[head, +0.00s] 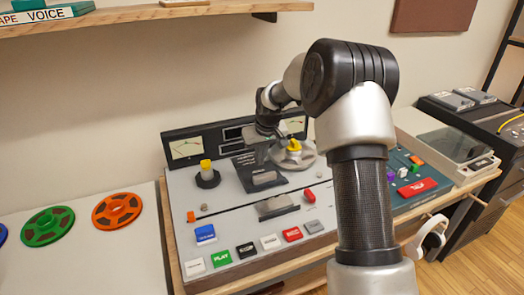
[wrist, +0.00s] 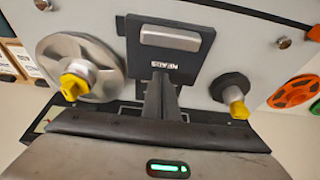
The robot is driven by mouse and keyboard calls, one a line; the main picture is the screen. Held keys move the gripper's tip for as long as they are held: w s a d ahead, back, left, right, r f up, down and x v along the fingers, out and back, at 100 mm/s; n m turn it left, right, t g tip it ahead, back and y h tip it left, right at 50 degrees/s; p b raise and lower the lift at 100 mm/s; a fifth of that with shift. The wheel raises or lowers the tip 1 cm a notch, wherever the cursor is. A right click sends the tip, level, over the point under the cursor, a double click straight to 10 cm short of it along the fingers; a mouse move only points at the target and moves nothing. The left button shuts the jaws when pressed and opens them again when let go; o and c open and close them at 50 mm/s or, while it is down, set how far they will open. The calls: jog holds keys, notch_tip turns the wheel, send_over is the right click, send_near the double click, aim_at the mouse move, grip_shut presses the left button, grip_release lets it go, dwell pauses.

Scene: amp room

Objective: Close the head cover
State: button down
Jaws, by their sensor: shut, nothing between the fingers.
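The head cover (head: 245,171) is a dark plate with a light grey bar on it, in the middle of the tape machine (head: 206,228). In the head view it looks tilted up, but its exact angle is hard to tell. In the wrist view the head cover (wrist: 184,58) shows upside down with the word HEADS. My gripper (wrist: 162,82) is shut and empty, its fingertips over the edge of the cover by the lettering. I cannot tell whether they touch it. In the head view my gripper is mostly hidden behind my wrist and dark parts.
A metal reel (head: 305,159) with a yellow knob is right of the cover; a bare spindle with a yellow cap (head: 207,174) is left. Meters (head: 186,148) stand behind. Colored buttons (head: 221,258) line the front. A shelf (head: 130,14) hangs above; orange and green reels (head: 118,211) lie left.

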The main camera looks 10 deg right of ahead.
jog(key=shift+s+d+f, duration=0.1)
jog(key=shift+s+d, duration=0.1)
jog(key=shift+s, duration=0.75)
jog(key=shift+s+d+f, duration=0.1)
jog(key=shift+s+d, duration=0.1)
jog(key=shift+s, duration=0.7)
jog(key=shift+s, duration=0.15)
